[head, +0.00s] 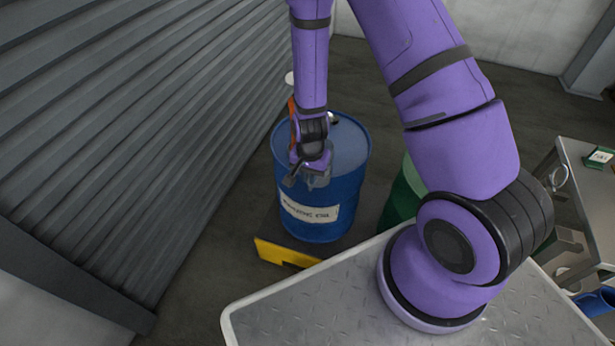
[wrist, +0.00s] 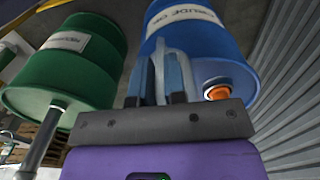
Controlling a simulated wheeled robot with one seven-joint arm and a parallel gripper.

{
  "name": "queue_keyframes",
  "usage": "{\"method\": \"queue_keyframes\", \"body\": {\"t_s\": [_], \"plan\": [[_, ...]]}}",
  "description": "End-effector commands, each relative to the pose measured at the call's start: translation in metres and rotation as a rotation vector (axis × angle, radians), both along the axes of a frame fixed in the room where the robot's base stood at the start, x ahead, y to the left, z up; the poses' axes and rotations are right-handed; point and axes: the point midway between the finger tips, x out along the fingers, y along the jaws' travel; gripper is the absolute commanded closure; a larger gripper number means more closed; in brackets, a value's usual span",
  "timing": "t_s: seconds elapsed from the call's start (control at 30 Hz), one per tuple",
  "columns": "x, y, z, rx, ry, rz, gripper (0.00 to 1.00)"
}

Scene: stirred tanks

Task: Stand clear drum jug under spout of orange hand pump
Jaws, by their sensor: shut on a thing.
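My gripper (head: 305,176) is shut on the clear jug (head: 320,180), in front of the blue drum's (head: 345,190) upper side. In the wrist view the clear jug (wrist: 172,50) stands between the two dark fingers (wrist: 163,85), with the blue drum close behind it. The orange hand pump (head: 291,106) shows as a thin orange strip at the drum's left, mostly hidden by my arm. An orange fitting (wrist: 218,92) on the drum top shows in the wrist view. I cannot make out the spout or tell whether the jug is under it.
A green drum (head: 402,200) stands right of the blue one; it also shows in the wrist view (wrist: 75,65) with a grey pipe. A yellow-edged platform (head: 280,252) lies below the blue drum. A corrugated wall (head: 130,110) is on the left. A metal table (head: 575,165) is at right.

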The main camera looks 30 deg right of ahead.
Motion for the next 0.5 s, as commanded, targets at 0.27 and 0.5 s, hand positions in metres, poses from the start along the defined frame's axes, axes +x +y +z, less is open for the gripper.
{"method": "queue_keyframes", "body": {"t_s": [0.27,0.5], "plan": [[0.013,-0.013,-0.005,0.0,0.0,-0.003,1.0],[0.025,-0.025,-0.005,0.0,-0.001,-0.003,1.0]]}}
